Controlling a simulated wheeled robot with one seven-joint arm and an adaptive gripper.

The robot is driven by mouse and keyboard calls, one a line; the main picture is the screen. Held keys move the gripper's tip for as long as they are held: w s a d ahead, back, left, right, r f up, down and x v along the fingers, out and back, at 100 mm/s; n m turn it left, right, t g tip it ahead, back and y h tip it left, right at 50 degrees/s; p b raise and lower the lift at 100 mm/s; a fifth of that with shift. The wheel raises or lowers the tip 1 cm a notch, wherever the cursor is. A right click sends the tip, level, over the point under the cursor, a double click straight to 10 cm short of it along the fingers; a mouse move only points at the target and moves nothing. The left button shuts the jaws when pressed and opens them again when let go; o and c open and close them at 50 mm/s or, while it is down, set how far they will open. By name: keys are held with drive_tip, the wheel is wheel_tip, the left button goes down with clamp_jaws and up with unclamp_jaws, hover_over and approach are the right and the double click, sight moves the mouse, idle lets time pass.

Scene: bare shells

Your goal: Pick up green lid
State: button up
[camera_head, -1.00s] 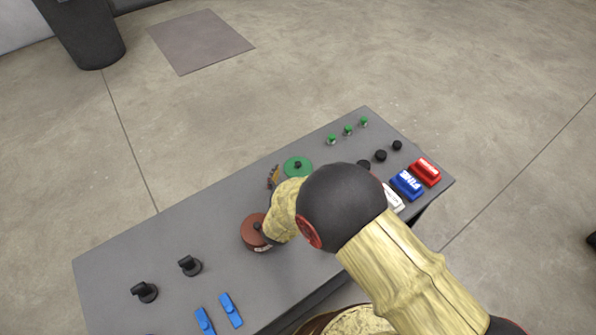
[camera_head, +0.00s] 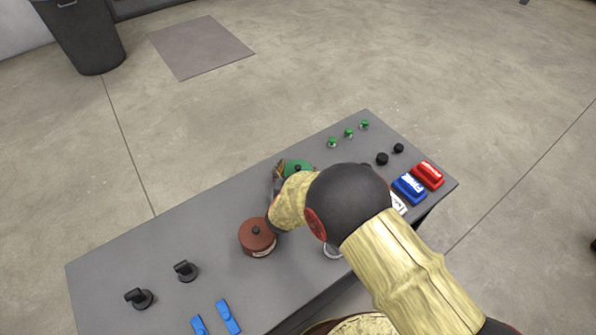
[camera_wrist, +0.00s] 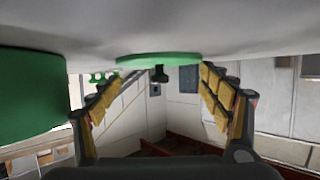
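The green lid (camera_head: 299,165) is a flat disc with a dark knob, on the grey table beyond my forearm. My arm hides its near part. In the wrist view, which looks upside down, the green lid (camera_wrist: 160,59) lies flat with its knob between and beyond my fingers. My gripper (camera_wrist: 160,85) is open and empty, with yellow-padded fingers spread on either side of the knob. In the head view my gripper (camera_head: 280,180) is just left of the lid, mostly hidden by my wrist. I cannot tell if it touches.
A brown lidded pot (camera_head: 257,240) stands close to my wrist. A large green object (camera_wrist: 30,95) is at the wrist view's left. Green buttons (camera_head: 348,133), black knobs (camera_head: 382,159), and blue (camera_head: 408,187) and red (camera_head: 428,175) blocks are at right. The table's left part has free room.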

drive_tip(key=c, duration=1.4)
